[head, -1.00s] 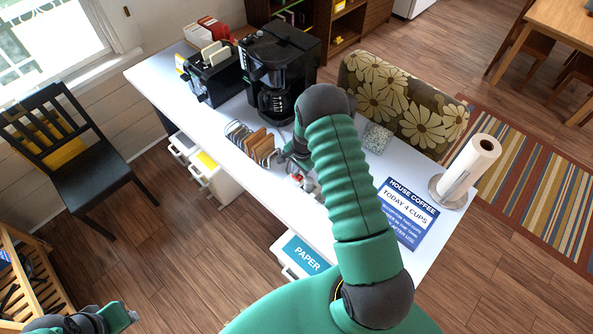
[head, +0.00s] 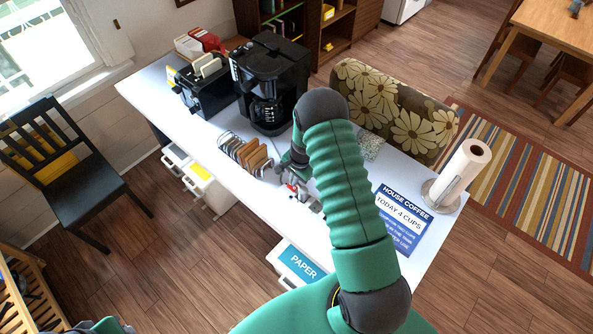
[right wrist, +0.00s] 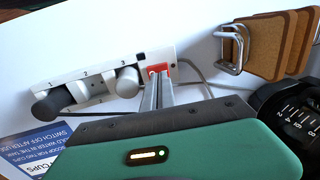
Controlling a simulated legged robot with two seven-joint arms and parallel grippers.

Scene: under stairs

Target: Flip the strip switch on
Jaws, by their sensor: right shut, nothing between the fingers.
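A white power strip (right wrist: 100,78) lies on the white table, with sockets marked 1, 2 and 3 and plugs in it. Its red switch (right wrist: 159,69) is at the end beside socket 3. My right gripper (right wrist: 154,84) is shut and empty, its fingertips at the switch and partly covering it; I cannot tell whether they touch or which way the rocker is tipped. In the head view my right gripper (head: 292,184) is over the strip (head: 310,203), largely hidden by my arm. Only a bit of my left gripper (head: 105,325) shows at the bottom edge.
A rack of brown coasters (head: 246,154) stands close to the strip, with a black coffee maker (head: 270,80) and toaster (head: 207,88) behind. A blue coffee sign (head: 402,220) and a paper towel roll (head: 461,173) are to the right. Cords run by the strip.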

